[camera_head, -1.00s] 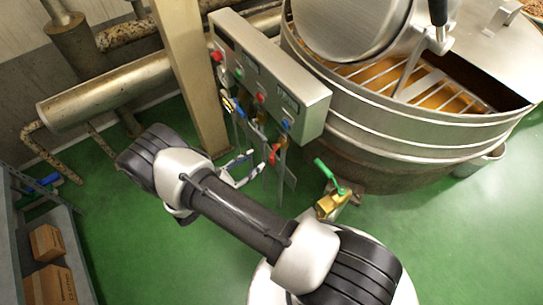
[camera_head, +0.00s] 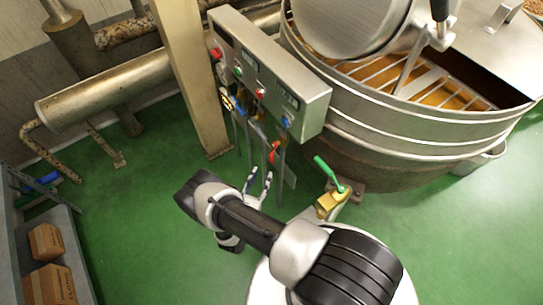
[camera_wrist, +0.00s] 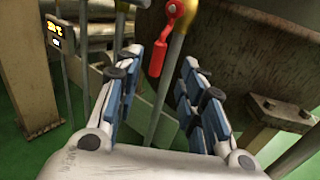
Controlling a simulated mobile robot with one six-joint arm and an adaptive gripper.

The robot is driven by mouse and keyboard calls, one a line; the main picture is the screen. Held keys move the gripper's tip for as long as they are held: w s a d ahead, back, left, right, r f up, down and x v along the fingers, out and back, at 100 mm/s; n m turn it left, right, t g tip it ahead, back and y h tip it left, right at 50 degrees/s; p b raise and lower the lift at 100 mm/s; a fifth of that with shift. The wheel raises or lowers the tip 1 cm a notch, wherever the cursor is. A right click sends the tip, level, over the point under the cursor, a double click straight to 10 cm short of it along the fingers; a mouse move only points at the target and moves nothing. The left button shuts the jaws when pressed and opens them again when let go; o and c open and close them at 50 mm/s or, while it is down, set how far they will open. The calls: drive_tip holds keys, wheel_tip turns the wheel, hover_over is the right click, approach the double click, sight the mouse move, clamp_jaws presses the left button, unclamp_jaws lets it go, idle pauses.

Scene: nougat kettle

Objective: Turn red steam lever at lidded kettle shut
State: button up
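The red lever (camera_head: 273,152) sits on a pipe below the control box, left of the steel kettle (camera_head: 400,125). In the wrist view the red lever (camera_wrist: 157,58) hangs down from a joint on a yellowish pipe, its grip pointing downward. My gripper (camera_head: 258,186) is below and slightly left of the lever in the head view. In the wrist view my gripper (camera_wrist: 160,66) is open, with blue-padded fingers on either side of the lever's line. The lever appears beyond the fingertips, and I see no contact. The kettle's round lid (camera_head: 345,25) is tilted up over a grid.
A brass valve with a green handle (camera_head: 328,172) stands at the kettle's foot, right of my gripper. The control box (camera_head: 270,75) hangs above the lever. A beige post (camera_head: 190,75) stands to the left. Green floor is open at lower left, near shelved cartons (camera_head: 45,240).

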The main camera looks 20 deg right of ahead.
sight(270, 158)
drive_tip(key=b+x, duration=0.2)
drive_tip(key=x, duration=0.9)
drive_tip(key=shift+c, duration=0.3)
clamp_jaws()
